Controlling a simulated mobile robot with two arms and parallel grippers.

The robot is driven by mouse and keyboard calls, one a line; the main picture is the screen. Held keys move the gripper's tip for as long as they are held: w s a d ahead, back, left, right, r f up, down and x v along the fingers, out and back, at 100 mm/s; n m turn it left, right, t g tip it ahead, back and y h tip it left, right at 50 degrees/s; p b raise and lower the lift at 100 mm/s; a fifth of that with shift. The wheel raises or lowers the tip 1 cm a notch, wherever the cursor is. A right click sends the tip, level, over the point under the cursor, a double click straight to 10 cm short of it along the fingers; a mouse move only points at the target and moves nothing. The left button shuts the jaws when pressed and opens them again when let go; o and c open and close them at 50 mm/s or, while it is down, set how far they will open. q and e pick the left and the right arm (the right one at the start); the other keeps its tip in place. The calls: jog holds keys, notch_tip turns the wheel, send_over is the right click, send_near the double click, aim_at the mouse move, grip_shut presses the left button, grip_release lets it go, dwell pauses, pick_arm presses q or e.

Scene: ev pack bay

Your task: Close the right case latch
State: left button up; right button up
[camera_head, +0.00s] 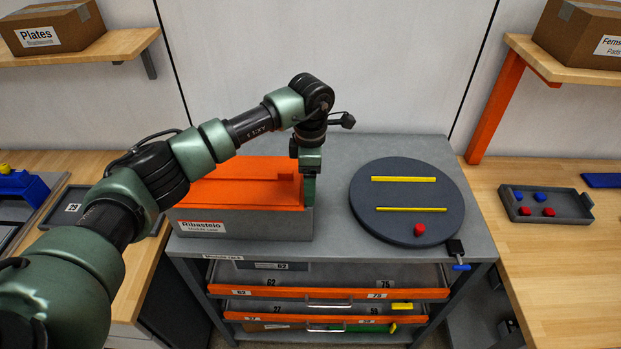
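The module case (260,224) is grey with an orange lid (235,188) and a white label on its front. It stands on the left part of the grey workbench top, and its lid appears to be down. My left arm reaches over the case from the left. My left gripper (309,188) points down at the right end of the case, close against or beside it. Whether it touches the case, and whether its fingers are apart, I cannot tell. The right case latch is not distinguishable; the gripper covers that area. My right gripper is not in view.
A dark round turntable (407,235) with two yellow strips and a red knob (419,230) lies right of the case. A black clamp with a blue handle (461,267) sits at the bench's front right edge. Orange-fronted drawers (330,293) below stand partly open.

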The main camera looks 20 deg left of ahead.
pick_arm(q)
jog(key=shift+c, duration=0.3)
jog(key=c, duration=1.3)
